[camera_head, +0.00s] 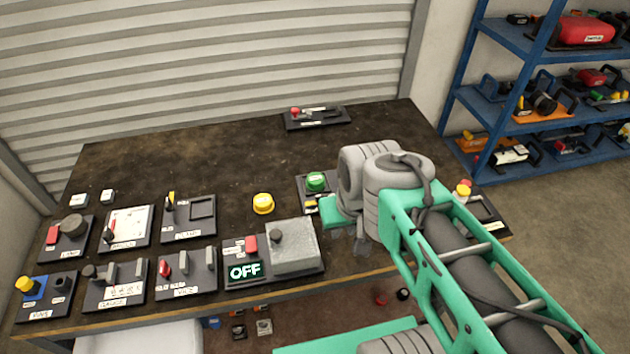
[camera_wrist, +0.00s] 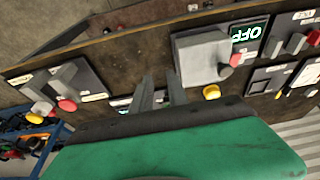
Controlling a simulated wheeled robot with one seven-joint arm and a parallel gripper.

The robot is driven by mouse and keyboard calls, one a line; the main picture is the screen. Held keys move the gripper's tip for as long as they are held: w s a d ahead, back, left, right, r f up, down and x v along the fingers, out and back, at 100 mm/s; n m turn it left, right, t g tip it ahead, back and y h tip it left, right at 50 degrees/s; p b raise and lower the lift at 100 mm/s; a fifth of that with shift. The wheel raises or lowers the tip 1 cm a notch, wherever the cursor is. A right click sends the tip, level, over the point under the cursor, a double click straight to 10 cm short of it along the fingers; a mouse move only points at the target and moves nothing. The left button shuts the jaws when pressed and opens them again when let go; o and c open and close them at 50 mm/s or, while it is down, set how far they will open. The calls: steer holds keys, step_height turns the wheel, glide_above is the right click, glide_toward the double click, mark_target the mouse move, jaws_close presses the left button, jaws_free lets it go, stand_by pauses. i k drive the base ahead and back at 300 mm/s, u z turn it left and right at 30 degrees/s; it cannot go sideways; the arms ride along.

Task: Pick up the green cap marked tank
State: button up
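A green round cap (camera_head: 316,181) sits on a small black board (camera_head: 303,189) at the middle right of the table. Its label is too small to read. My arm covers the board's right side. My gripper (camera_wrist: 160,76) shows two grey fingers with a gap between them and nothing held. In the head view its fingers (camera_head: 361,241) are partly hidden by my wrist, to the right of and nearer than the cap. In the wrist view the green cap is not seen, and my gripper's body covers the lower middle.
A yellow cap (camera_head: 263,204) stands left of the green one. A grey box with a red button and OFF display (camera_head: 245,271) is in front. Several switch boards fill the left side. A black board (camera_head: 317,117) lies at the back. Blue shelves (camera_head: 470,97) stand right. The table's back left is clear.

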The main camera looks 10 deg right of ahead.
mark_target(315, 182)
steer(key=k, duration=1)
steer(key=u, duration=1.6)
steer(key=i, duration=1.05)
steer(key=z, duration=1.05)
